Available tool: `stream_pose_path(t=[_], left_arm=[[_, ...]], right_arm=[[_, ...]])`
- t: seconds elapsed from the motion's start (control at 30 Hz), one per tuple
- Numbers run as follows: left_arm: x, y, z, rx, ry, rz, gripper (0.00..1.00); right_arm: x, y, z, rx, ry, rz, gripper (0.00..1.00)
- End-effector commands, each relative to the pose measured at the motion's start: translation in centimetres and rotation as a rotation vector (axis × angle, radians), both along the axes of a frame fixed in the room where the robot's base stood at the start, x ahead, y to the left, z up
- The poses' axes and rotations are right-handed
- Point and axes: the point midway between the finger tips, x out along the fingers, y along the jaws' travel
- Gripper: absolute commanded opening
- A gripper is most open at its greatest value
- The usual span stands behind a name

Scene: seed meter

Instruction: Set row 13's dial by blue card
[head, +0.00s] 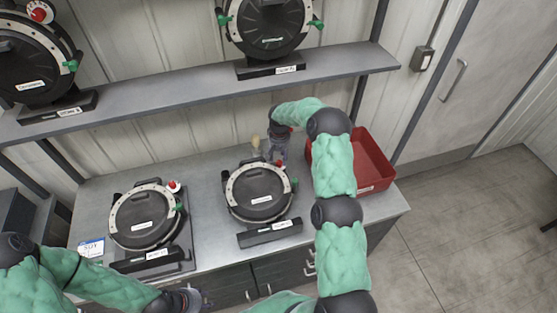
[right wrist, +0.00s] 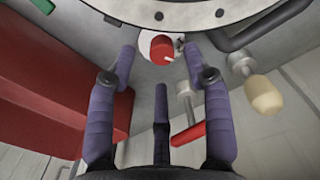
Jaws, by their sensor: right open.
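A black round seed meter (head: 258,193) stands on the grey counter, and a second meter (head: 145,215) stands to its left. Their row labels are too small to read. A red dial (right wrist: 161,47) on a white disc sits at the rim of the right-hand meter in the right wrist view. My right gripper (right wrist: 160,68) is open, with its purple fingers below and either side of the dial, apart from it. It shows behind that meter in the head view (head: 278,152). A blue-and-white card (head: 91,248) lies at the counter's left. My left gripper (head: 203,299) is at the bottom edge, its fingers unclear.
A red bin (head: 372,163) stands at the counter's right end, close to my right arm. A wooden knob (right wrist: 265,95) and a red-handled lever (right wrist: 187,135) are near my right fingers. A shelf (head: 200,92) above carries two more meters.

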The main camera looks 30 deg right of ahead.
Motion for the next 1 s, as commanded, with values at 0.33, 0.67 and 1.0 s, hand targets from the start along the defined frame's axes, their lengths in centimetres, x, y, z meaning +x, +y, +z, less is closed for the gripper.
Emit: stream_pose_path(t=[0.33, 0.67, 1.0], left_arm=[[0.1, 0.0, 0.6, 0.000, -0.002, 0.001, 0.40], [0.1, 0.0, 0.6, 0.000, -0.002, 0.001, 0.40], [0.1, 0.0, 0.4, 0.000, -0.002, 0.001, 0.40]], right_arm=[[0.0, 0.0, -3.4, 0.000, 0.000, -0.001, 0.51], [0.0, 0.0, -3.6, 0.000, -0.001, 0.000, 0.42], [0.0, 0.0, -3.6, 0.000, -0.001, 0.008, 0.00]])
